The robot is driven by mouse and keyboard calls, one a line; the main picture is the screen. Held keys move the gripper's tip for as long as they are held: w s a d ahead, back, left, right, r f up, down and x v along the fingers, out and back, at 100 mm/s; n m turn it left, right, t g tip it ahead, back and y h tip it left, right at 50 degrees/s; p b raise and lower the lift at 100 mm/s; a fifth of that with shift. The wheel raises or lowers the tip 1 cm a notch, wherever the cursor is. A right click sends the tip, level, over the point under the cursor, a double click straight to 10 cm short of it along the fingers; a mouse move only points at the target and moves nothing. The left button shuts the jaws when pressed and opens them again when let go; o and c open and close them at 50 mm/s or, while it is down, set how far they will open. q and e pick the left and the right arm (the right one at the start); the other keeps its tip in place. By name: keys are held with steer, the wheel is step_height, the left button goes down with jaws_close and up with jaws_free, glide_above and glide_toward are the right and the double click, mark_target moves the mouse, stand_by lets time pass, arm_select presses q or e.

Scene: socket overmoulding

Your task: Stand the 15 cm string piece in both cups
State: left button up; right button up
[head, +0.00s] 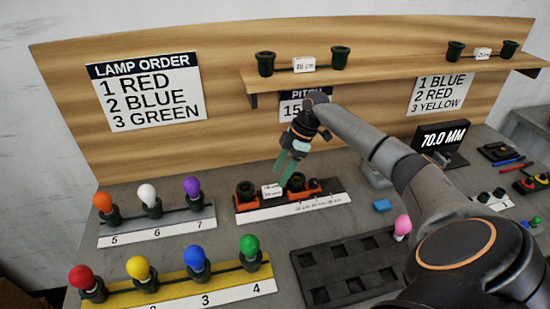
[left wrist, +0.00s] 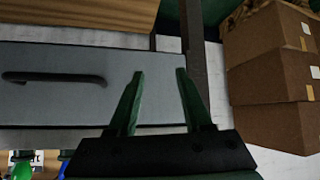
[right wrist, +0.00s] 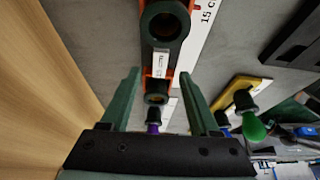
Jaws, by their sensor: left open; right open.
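The 15 cm string piece, two dark green sockets joined by a white tag (head: 271,190), is at the orange-edged cup holder (head: 318,196) in the middle of the bench. Its left socket (head: 245,189) and right socket (head: 297,181) look upright at the cups; I cannot tell how deep they sit. In the right wrist view the sockets (right wrist: 165,24) show with orange around them. My right gripper (head: 286,178) is open at the right socket; its fingers (right wrist: 160,85) stand apart, not clamping the piece. My left gripper (left wrist: 158,75) is open and empty, away from the bench.
A shelf (head: 390,66) above holds other socket pieces. Bulb racks (head: 180,296) stand left and front, a dark slotted tray (head: 335,267) at front right, with a pink bulb (head: 402,226) beside it. Cardboard boxes (left wrist: 265,50) and a drawer (left wrist: 60,95) face my left gripper.

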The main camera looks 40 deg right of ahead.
steer(key=v, duration=0.6)
steer(key=shift+d+r, duration=0.1)
steer(key=shift+r, duration=0.15)
